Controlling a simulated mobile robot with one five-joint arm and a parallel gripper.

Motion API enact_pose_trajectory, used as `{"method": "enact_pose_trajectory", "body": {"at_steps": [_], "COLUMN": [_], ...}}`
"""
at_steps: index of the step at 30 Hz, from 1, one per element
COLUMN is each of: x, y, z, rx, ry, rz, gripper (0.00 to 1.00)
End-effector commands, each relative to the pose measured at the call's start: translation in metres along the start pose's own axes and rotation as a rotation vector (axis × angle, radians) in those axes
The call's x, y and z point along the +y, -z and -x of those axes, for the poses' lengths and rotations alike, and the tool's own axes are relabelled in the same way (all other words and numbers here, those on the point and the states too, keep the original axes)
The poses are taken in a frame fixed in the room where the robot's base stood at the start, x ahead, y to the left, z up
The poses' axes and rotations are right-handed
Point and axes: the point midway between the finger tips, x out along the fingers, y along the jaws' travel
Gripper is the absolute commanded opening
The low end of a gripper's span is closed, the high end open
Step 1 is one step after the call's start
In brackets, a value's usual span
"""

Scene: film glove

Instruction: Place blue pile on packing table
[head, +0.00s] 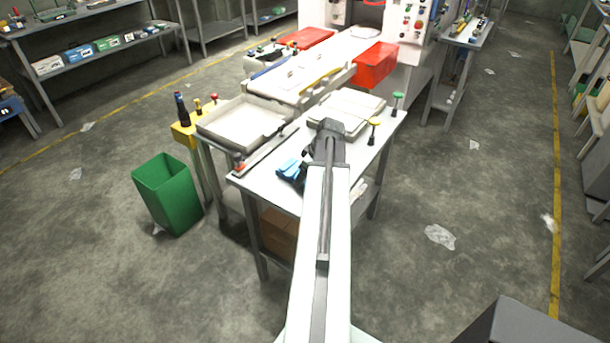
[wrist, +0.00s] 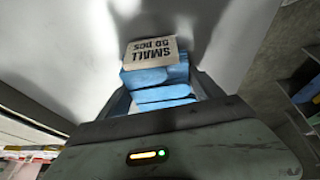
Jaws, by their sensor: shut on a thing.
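The blue pile (head: 288,168) is a stack of folded blue pieces. In the wrist view the blue pile (wrist: 158,84) carries a tan label reading "SMALL 50 PCS". My gripper (head: 293,172) is shut on the pile, with fingers on both sides of it in the wrist view (wrist: 160,92). The pile is over the front left part of the white-topped packing table (head: 362,152). Shadows fall on the pale surface behind it. I cannot tell whether it touches the tabletop. My arm hides part of the table.
A pale tray (head: 243,124) stands left of the table, and a pale folded stack (head: 345,108) lies at its back. A green bin (head: 168,193) is on the floor at left. Floor at right is mostly clear.

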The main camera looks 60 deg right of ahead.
Motion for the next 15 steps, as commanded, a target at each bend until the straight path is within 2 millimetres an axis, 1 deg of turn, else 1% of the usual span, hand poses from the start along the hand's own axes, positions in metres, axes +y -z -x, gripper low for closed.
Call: {"method": "enact_pose_trajectory", "body": {"at_steps": [2,3,5,15], "x": [-0.0003,-0.0004,-0.0005,-0.0026], "y": [-0.0004,-0.0004,-0.0004,-0.0008], "z": [-0.0008,-0.0007,-0.0007,-0.0012], "rx": [-0.002,-0.002,-0.002,-0.005], "ry": [0.000,0.000,0.000,0.005], "rz": [0.001,0.001,0.001,0.003], "gripper": [0.29,0.81,0.98,0.98]}}
